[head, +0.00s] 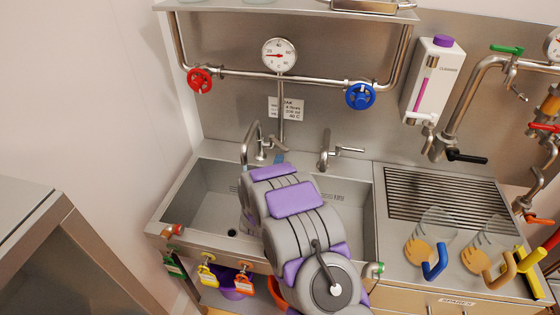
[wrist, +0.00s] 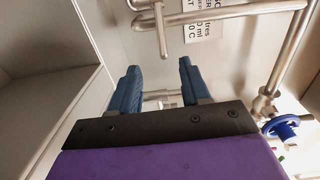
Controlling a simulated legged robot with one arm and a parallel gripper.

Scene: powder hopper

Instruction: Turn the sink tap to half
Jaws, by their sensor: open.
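In the head view, a steel sink (head: 207,201) has two taps at its back edge. The left tap (head: 261,153) has a tall bent spout, and the right tap (head: 326,150) has a lever pointing right. My arm covers the sink's middle and most of my gripper. Blue fingertips show beside the left tap. In the wrist view, my gripper (wrist: 159,84) has its two blue fingers apart, with nothing between them. A bent metal tube (wrist: 161,28) lies beyond the fingertips; I cannot tell whether it belongs to a tap. Contact is not visible.
Red (head: 199,80) and blue (head: 360,96) handwheels sit on the wall pipe below a gauge (head: 279,55). A soap dispenser (head: 433,80) hangs right. Two jugs with a blue (head: 435,262) and a tan handle (head: 501,272) stand by the drain grille (head: 440,197).

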